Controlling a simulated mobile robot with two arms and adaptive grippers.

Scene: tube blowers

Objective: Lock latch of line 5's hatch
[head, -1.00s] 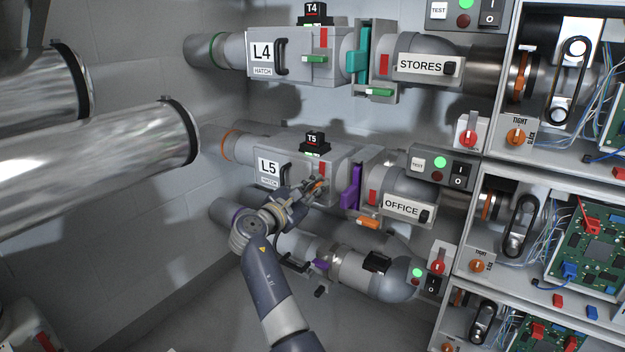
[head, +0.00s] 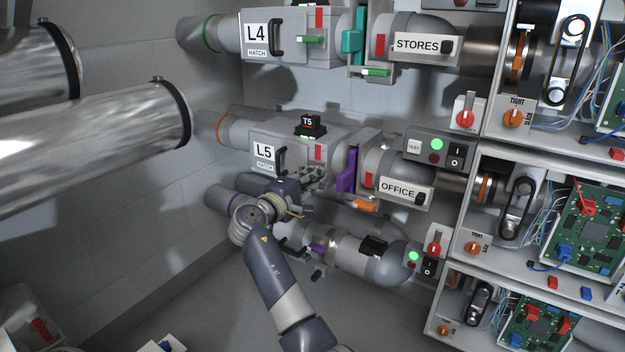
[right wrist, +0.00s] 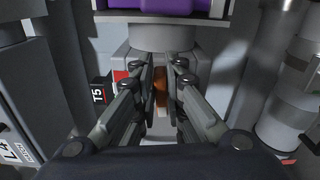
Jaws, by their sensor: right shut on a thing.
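Line 5's hatch (head: 262,172) is the grey box marked L5, with a black handle (head: 283,160) and a red mark (head: 318,152) on its front. My right gripper (head: 312,178) is at the right part of this front, below the red mark. In the right wrist view its two fingers (right wrist: 161,92) are closed around the orange latch (right wrist: 161,93), and the grey housing lies behind. My left gripper is not in view.
The purple gate (head: 347,170) stands right of the hatch, with the OFFICE pipe (head: 385,165) beyond. The black T5 block (head: 310,125) is on top. Line 4's hatch (head: 290,50) is above. Another pipe (head: 345,250) runs below. Open electronics shelves (head: 465,260) stand at the right.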

